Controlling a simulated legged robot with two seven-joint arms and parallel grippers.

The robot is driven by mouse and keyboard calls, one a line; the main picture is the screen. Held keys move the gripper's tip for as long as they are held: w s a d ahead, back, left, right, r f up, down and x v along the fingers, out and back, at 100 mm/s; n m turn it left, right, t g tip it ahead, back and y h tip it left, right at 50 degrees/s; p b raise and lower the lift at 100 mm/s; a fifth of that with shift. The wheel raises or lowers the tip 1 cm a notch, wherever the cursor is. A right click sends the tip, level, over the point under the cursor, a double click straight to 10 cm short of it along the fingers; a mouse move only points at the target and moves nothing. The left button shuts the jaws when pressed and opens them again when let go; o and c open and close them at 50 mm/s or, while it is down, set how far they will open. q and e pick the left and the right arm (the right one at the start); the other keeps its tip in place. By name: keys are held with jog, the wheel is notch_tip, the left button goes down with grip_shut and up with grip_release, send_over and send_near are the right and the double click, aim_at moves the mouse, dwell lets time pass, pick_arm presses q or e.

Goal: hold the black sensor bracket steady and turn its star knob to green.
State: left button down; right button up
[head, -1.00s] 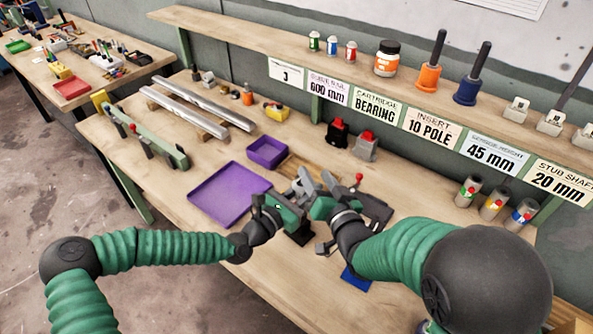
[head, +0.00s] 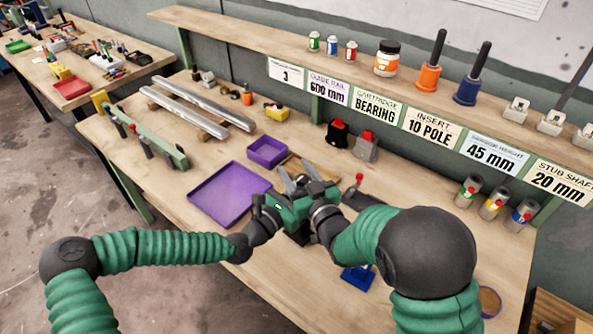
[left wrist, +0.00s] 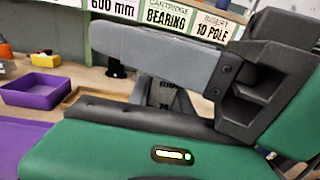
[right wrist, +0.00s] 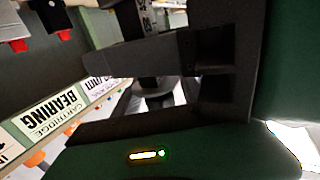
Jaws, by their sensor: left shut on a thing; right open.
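My left gripper (head: 286,203) is shut on the black sensor bracket, which is mostly hidden; a dark part (head: 298,236) shows below the gripper in the head view. A grey-black piece (left wrist: 162,96) shows between the left fingers in the left wrist view. My right gripper (head: 308,180) is open, close against the left one from the right. In the right wrist view a dark rounded part (right wrist: 153,86), possibly the star knob, lies between its fingers; I cannot tell whether they touch it. No green mark on the bracket is visible.
A purple tray (head: 212,204) and a purple bin (head: 267,150) lie left of the grippers. A dark fixture with a red ball knob (head: 359,178) stands just right. A blue piece (head: 358,280) lies in front.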

aim_at(302, 184)
grip_shut()
jog(key=shift+w+d+m+t+h, duration=0.15)
jog(key=shift+m+t+h, duration=0.2)
jog(key=shift+m+h, duration=0.6)
jog(key=shift+d+m+t+h, duration=0.15)
jog(key=shift+m+t+h, duration=0.3)
jog(key=shift+h, duration=0.8)
grip_release()
jog(key=s, duration=0.2)
jog(key=s+d, duration=0.1)
jog(key=s, duration=0.4)
jog(key=shift+s+d, duration=0.2)
jog(key=shift+d, duration=0.05)
